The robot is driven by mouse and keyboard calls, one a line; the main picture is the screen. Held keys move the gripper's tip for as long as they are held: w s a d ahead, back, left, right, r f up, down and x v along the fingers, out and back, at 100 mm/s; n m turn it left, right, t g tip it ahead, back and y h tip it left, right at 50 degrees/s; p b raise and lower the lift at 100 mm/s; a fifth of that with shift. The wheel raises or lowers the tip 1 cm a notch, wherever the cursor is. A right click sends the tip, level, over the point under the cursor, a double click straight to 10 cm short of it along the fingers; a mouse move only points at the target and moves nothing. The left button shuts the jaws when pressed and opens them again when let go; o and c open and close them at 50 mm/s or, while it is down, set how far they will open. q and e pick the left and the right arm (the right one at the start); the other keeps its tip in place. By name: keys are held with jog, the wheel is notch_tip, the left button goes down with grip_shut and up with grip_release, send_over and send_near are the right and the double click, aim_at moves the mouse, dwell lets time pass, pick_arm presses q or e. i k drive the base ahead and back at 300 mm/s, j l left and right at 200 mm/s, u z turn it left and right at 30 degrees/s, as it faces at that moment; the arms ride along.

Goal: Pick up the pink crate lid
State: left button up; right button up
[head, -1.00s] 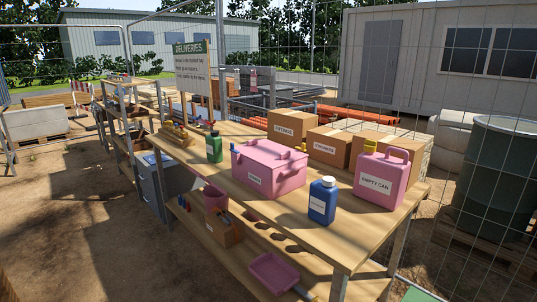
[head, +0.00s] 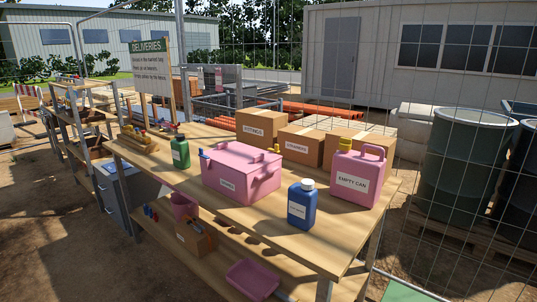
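The pink crate (head: 228,184) stands on the wooden workbench with a white label on its front. Its pink lid (head: 240,160) sits on top and covers it, with raised handle parts showing on the lid. Neither of my grippers shows in the head view, so nothing is seen touching the lid.
On the workbench (head: 262,222), a blue bottle (head: 302,205) and a pink can (head: 357,178) stand right of the crate. A green bottle (head: 180,152) stands left. Cardboard boxes (head: 300,145) stand behind. The lower shelf holds a pink tray (head: 252,280) and a small box (head: 195,238).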

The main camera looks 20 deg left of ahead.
aim_at(244, 159)
jog(key=i+j+z, duration=0.2)
jog(key=j, duration=0.25)
jog(key=j+z, duration=0.2)
jog(key=j, duration=0.25)
jog(key=i+j+z, duration=0.1)
jog(key=j+z, duration=0.15)
jog(key=j, duration=1.7)
